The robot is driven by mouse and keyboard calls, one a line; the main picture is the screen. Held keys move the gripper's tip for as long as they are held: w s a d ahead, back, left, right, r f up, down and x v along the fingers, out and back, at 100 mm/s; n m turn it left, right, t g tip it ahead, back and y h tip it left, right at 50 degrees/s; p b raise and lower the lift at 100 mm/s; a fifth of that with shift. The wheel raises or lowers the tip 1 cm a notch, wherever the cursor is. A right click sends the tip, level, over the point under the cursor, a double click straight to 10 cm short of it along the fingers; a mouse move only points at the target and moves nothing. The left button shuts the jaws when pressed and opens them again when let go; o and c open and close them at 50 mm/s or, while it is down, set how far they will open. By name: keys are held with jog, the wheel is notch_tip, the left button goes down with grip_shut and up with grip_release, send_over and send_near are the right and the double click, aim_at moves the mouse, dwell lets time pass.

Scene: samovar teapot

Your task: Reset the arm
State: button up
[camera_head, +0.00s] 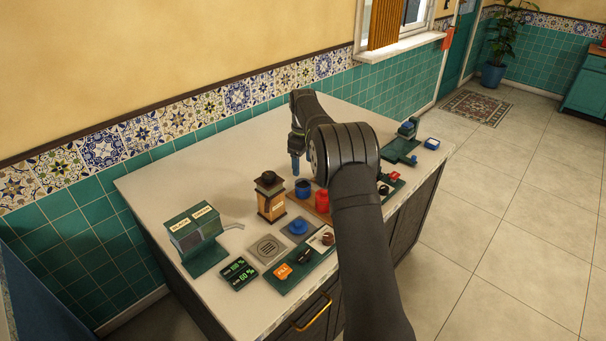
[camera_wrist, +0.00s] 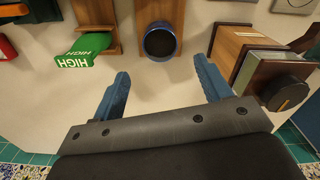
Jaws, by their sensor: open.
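My gripper (camera_head: 296,163) hangs over the counter (camera_head: 160,178), pointing down, behind the cups in the head view. Its blue fingers also show in the wrist view (camera_wrist: 163,72), spread apart with nothing between them. A dark blue cup-like vessel (camera_wrist: 160,40) lies beyond the fingertips in the wrist view, apart from them. A wooden box with a dark round top (camera_head: 271,196) stands left of my gripper in the head view; it shows at the right of the wrist view (camera_wrist: 240,50). My arm hides part of the counter.
A dispenser labelled BLACK and GREEN (camera_head: 195,238) stands at the counter's left. A blue cup (camera_head: 303,189), a red cup (camera_head: 321,202), a drain grate (camera_head: 267,250) and an orange FILL button (camera_head: 282,271) sit nearby. A green device (camera_head: 401,148) stands far right. The back-left counter is clear.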

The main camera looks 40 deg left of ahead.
aim_at(303, 184)
jog(key=shift+r, duration=0.8)
jog(key=shift+f, duration=0.15)
notch_tip(303, 184, down, 12)
jog(key=shift+r, duration=2)
jog(key=shift+f, duration=0.15)
